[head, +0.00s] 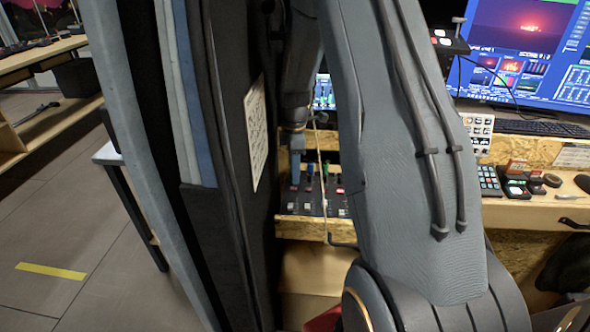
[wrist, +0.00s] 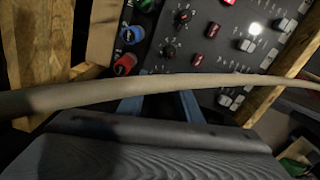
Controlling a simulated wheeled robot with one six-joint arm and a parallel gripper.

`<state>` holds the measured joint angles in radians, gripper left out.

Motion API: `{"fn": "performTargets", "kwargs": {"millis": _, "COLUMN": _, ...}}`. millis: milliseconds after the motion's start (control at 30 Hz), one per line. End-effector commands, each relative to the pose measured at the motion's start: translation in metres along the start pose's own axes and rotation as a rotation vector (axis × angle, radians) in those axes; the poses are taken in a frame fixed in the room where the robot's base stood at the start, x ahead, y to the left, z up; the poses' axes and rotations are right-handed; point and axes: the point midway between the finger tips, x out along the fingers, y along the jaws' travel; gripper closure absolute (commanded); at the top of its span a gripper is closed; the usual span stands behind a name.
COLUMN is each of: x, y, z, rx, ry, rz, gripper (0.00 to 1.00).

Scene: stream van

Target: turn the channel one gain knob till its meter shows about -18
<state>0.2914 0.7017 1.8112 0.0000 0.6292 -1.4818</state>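A dark mixer panel (head: 318,196) sits in a wooden desk bay, partly hidden behind my arm in the head view. In the wrist view the panel (wrist: 225,65) carries green (wrist: 146,6), blue (wrist: 130,36) and red (wrist: 124,64) knobs along its left edge, with black knobs beside them. Which one is channel one gain is unclear. My gripper (head: 295,165) points down over the panel's left part. In the wrist view its blue fingers (wrist: 158,104) stand apart, with no knob visible between them; the tips are partly hidden by a cable. No meter value is legible.
A pale cable (wrist: 160,84) crosses the wrist view in front of the panel. Wooden walls border the bay. In the head view a large monitor (head: 520,45), a keypad (head: 489,180) and small devices stand to the right. A notice sheet (head: 256,130) hangs at centre left.

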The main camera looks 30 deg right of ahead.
Motion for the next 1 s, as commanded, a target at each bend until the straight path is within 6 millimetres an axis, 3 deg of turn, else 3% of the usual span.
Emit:
{"fn": "performTargets", "kwargs": {"millis": 300, "x": 0.0027, "y": 0.0003, "z": 0.0009, "rx": 0.002, "ry": 0.0, "rz": 0.001, "gripper": 0.7}}
{"fn": "performTargets", "kwargs": {"millis": 500, "x": 0.0026, "y": 0.0002, "z": 0.0008, "rx": 0.002, "ry": 0.0, "rz": 0.001, "gripper": 1.0}}
{"fn": "performTargets", "kwargs": {"millis": 1000, "x": 0.0022, "y": 0.0002, "z": 0.0008, "rx": 0.114, "ry": 0.0, "rz": 0.0, "gripper": 1.0}}
